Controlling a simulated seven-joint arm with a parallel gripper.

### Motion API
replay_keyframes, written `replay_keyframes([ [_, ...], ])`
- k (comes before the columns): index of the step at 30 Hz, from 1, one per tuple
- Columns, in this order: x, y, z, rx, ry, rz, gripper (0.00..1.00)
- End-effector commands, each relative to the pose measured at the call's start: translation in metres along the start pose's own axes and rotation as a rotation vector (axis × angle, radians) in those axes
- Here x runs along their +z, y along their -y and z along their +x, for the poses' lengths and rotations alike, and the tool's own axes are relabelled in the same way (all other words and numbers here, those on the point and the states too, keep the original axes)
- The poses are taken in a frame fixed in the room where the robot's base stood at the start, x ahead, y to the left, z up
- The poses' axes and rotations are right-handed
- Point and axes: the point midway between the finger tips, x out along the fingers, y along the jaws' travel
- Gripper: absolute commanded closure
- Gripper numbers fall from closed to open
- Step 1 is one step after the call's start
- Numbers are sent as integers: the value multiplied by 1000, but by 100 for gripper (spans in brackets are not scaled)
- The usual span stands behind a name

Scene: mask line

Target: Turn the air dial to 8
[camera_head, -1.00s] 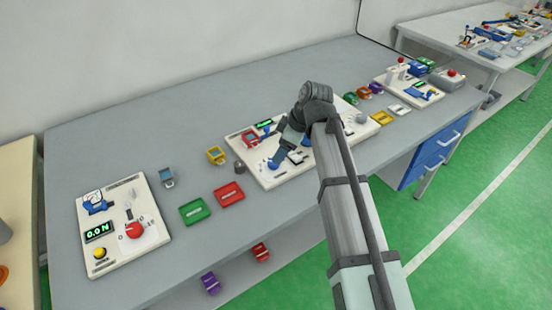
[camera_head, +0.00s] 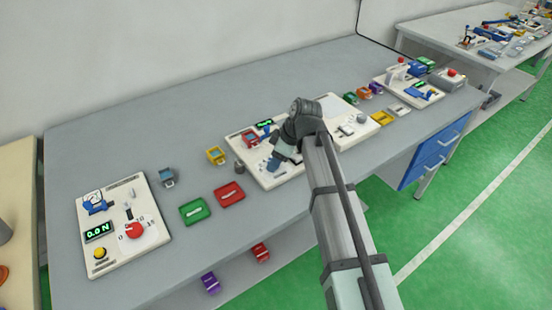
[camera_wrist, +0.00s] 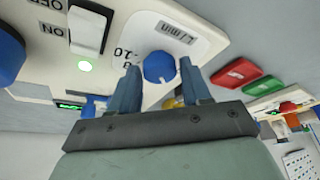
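The air dial is a round blue knob (camera_wrist: 160,67) on a white plate, with an "L/min" label above it and a "10" mark to its left in the wrist view. My gripper (camera_wrist: 158,70) is open, its two blue fingers apart on either side of the knob. Gaps show between the knob and both fingers. The dial's pointer and most of its scale are hidden or too small to read. In the head view my gripper (camera_head: 274,163) is over the left part of the middle panel (camera_head: 265,181) and hides the dial.
Red (camera_head: 230,194) and green (camera_head: 195,210) trays lie left of the panel. Another panel (camera_head: 152,245) stands at far left.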

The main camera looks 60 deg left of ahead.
Motion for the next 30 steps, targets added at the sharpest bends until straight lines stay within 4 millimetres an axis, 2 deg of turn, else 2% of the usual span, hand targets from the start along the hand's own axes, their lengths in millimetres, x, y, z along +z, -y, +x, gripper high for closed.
replay_keyframes([
  [1,0,0,0,0,0,0,57],
  [12,0,0,0,0,0,0,91],
  [22,0,1,0,24,0,56,91],
  [30,0,4,0,96,-1,231,91],
])
